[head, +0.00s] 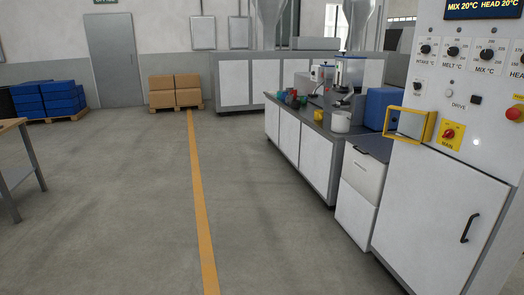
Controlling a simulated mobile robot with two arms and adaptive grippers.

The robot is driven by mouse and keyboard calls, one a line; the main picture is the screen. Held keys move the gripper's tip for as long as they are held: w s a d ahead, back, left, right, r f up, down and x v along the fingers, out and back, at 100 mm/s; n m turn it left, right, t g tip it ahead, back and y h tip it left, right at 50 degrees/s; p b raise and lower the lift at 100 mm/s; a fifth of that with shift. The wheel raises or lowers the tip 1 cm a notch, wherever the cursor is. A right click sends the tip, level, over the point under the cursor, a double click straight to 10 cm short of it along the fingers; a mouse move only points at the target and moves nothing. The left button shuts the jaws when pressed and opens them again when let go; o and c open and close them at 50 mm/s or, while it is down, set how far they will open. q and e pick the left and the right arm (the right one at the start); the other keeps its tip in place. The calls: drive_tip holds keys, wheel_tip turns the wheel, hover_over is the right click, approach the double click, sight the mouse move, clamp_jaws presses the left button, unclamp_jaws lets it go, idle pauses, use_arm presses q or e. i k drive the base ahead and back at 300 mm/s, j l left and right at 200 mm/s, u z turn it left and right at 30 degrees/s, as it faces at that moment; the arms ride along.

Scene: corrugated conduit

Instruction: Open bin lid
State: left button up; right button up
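A white bin (356,212) stands on the floor between the long counter and the control cabinet, right of centre in the head view. Its dark grey flat lid (370,145) lies level on top and looks shut. The inside of the bin is hidden. The bin is some distance ahead of me. Neither of my grippers shows in the head view.
The control cabinet (430,215) with knobs and a yellow-framed box (409,123) stands close on the right. The counter (300,155) carries cups, a white pot and machines. A workbench (20,150) is at left. The floor (130,210) ahead is clear.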

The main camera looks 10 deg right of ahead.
sight(379, 146)
drive_tip(key=i+l+u, duration=0.2)
drive_tip(key=i, duration=1.55)
drive_tip(key=i+z, duration=0.2)
drive_tip(key=i, duration=0.4)
drive_tip(key=i+z, duration=0.2)
drive_tip(key=i, duration=0.4)
drive_tip(key=i+j+z, duration=0.2)
drive_tip(key=i, duration=0.35)
